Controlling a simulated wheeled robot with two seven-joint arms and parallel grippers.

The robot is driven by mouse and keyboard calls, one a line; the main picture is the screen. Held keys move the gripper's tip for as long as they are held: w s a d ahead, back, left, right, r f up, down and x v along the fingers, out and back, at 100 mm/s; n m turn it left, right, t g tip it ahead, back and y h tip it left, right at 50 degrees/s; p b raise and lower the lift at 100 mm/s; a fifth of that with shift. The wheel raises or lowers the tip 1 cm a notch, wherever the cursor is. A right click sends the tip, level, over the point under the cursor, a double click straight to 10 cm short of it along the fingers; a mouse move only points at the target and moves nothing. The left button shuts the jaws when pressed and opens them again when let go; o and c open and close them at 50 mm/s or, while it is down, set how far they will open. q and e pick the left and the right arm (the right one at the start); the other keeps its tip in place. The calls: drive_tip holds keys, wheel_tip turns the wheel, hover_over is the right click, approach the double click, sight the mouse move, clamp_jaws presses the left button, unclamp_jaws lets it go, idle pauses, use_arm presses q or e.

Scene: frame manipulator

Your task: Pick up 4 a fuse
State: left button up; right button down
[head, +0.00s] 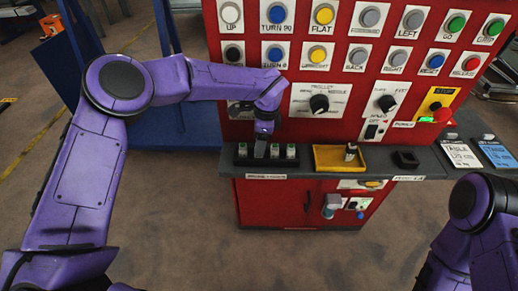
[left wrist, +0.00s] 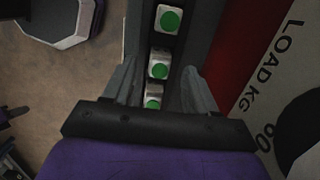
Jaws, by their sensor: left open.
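Several fuses with green tops stand in a black rack (head: 265,162) on the grey ledge; one fuse (head: 291,151) shows clearly at the rack's right. In the left wrist view, three green-topped fuses stand in a row: a far one (left wrist: 169,18), a middle one (left wrist: 159,70) and a near one (left wrist: 154,102). My left gripper (head: 261,145) is over the rack, pointing down, with its fingers apart on either side of the row. I cannot tell whether they touch a fuse. Another fuse (head: 351,152) stands in a yellow tray (head: 325,168). My right gripper is out of frame.
The red panel (head: 290,125) with buttons and knobs rises close behind the ledge. A small black socket (head: 405,159) sits right of the yellow tray. White and blue labelled plates (head: 465,155) lie farther right. The floor in front is clear.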

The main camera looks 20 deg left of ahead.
use_arm(q)
drive_tip(key=shift+a+f, duration=0.15)
drive_tip(key=shift+f, duration=0.5)
clamp_jaws()
drive_tip(key=shift+r, duration=0.1)
